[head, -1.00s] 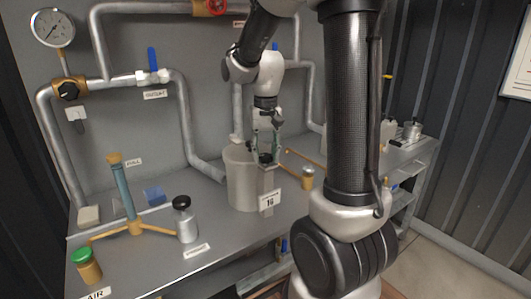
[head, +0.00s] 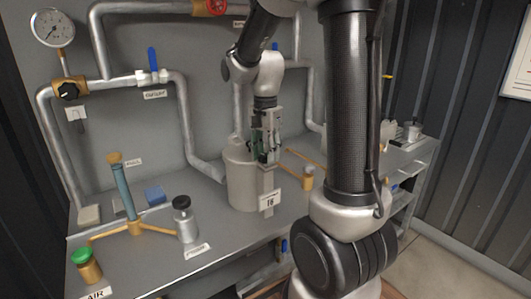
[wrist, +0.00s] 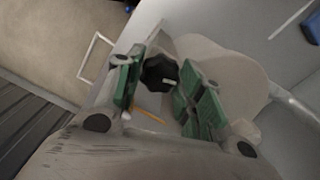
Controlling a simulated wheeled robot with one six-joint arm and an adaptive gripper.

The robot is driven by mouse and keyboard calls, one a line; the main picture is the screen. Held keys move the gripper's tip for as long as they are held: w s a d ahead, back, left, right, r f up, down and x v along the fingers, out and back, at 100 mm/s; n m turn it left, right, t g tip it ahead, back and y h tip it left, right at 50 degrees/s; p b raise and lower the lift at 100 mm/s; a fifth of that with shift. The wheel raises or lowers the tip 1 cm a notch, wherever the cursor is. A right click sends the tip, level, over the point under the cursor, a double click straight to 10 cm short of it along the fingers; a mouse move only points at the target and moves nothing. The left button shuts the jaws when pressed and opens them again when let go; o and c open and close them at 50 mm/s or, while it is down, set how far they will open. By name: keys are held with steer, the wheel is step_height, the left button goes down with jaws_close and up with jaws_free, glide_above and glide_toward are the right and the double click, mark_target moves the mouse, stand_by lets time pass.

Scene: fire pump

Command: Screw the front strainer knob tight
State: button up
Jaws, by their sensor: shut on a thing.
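The strainer is a pale grey cylindrical body (head: 242,185) on the bench, with a square bracket and a white label (head: 269,202) at its front. The front strainer knob is black and lobed; it shows in the wrist view (wrist: 158,73) between the green finger pads. My gripper (head: 263,150) points down above the bracket at the strainer's front rim. In the wrist view my gripper (wrist: 162,92) is shut on the knob, one pad at each side. In the head view the fingers hide the knob.
Pipes (head: 190,130) run along the wall behind.

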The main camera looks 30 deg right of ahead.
mark_target(265, 155)
steer(key=shift+w+m, duration=0.1)
steer(key=shift+m, duration=0.2)
steer(key=o, duration=1)
steer(key=shift+r, duration=0.1)
step_height(265, 155, up, 12)
steer(key=shift+f, duration=0.1)
